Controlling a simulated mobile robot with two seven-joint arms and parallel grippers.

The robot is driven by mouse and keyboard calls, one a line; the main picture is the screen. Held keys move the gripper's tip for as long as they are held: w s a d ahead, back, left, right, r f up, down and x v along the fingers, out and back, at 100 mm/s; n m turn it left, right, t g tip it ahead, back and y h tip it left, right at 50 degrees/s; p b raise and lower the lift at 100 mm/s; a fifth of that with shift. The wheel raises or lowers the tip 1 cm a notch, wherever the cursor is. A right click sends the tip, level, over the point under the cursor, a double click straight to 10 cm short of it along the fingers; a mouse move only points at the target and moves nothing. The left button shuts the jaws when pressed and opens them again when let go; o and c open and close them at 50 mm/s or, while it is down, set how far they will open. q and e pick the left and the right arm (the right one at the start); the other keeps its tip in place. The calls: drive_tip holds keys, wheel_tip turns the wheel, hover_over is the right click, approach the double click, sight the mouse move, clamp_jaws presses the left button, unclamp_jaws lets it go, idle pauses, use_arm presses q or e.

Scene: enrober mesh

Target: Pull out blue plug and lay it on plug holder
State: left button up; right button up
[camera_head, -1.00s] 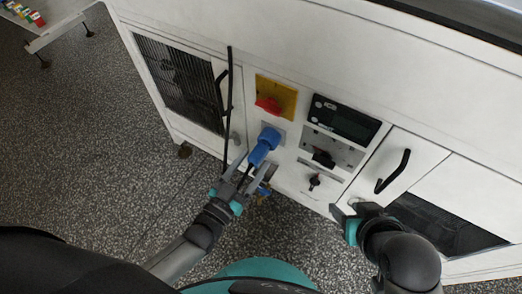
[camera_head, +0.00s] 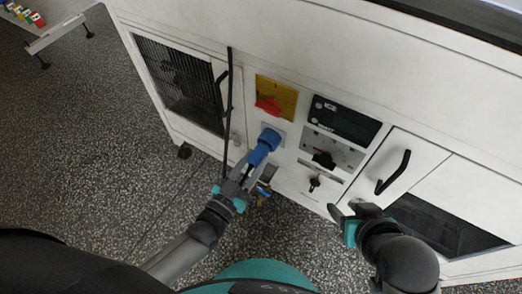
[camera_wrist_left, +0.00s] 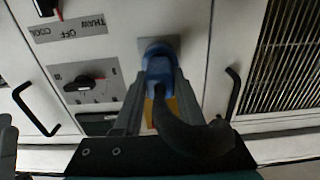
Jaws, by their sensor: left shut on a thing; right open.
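The blue plug (camera_head: 266,143) sits in its socket on the white machine's front, below the red and yellow switch. It also shows in the left wrist view (camera_wrist_left: 158,66), with a thick black cable (camera_wrist_left: 190,136) curving away from its back end. My left gripper (camera_head: 251,168) is shut on the plug's rear part, with one finger on each side. My right gripper (camera_head: 347,212) is open and empty, in front of the machine's lower right part. I cannot make out the plug holder for certain.
The white machine (camera_head: 210,37) fills the back. A red rotary switch (camera_head: 268,104) is just above the plug; a display panel (camera_head: 345,122) and black knobs are to its right. Door handles (camera_head: 393,172) stick out. The speckled floor (camera_head: 90,150) at left is clear.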

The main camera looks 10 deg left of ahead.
use_arm(q)
clamp_jaws()
use_arm(e)
drive_tip(key=shift+w+r, duration=0.1)
use_arm(q)
drive_tip(key=shift+s, duration=0.1)
drive_tip(key=shift+p+v, duration=0.8)
drive_tip(key=shift+v, duration=2.1)
use_arm(e)
drive_tip(key=shift+r, duration=0.7)
